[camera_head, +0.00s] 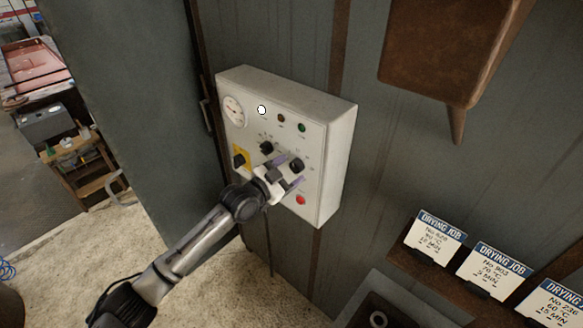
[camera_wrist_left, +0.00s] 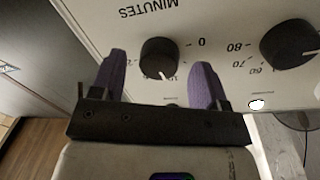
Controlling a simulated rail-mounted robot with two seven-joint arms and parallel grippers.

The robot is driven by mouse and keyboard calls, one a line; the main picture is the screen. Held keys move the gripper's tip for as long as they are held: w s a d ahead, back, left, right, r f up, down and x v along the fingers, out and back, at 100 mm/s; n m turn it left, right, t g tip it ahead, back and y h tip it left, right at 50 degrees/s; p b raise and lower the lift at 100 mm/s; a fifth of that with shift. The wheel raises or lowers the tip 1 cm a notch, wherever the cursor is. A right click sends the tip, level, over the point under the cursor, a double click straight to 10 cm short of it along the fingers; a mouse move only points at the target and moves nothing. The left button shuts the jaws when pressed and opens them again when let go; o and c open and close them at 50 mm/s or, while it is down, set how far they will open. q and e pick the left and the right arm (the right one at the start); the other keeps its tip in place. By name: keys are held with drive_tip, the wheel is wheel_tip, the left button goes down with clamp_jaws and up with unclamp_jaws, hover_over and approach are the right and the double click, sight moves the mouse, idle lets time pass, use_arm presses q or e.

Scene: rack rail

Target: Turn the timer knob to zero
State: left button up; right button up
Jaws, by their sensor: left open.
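The timer knob (camera_head: 297,165) is a black round knob at the right of the grey control box (camera_head: 338,140). In the left wrist view, which shows the panel upside down, the timer knob (camera_wrist_left: 159,57) is by the word MINUTES and a 0. Its pale pointer mark faces the picture's bottom, near a partly hidden 10. My left gripper (camera_head: 289,171) is open, with its purple fingers at the panel. In the wrist view the fingers (camera_wrist_left: 160,62) stand one on each side of the knob, with visible gaps. My right gripper is not in view.
A second black knob (camera_head: 266,147) with a degree scale sits beside the timer knob. A yellow-plated switch (camera_head: 239,160), a gauge (camera_head: 234,110), lamps and a red button (camera_head: 300,199) share the panel. A rusty hood (camera_head: 450,45) and drying job cards (camera_head: 436,238) are at the right.

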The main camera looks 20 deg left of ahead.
use_arm(q)
drive_tip(key=shift+w+d, duration=0.25)
drive_tip(key=shift+w, duration=0.2)
drive_tip(key=c, duration=0.9)
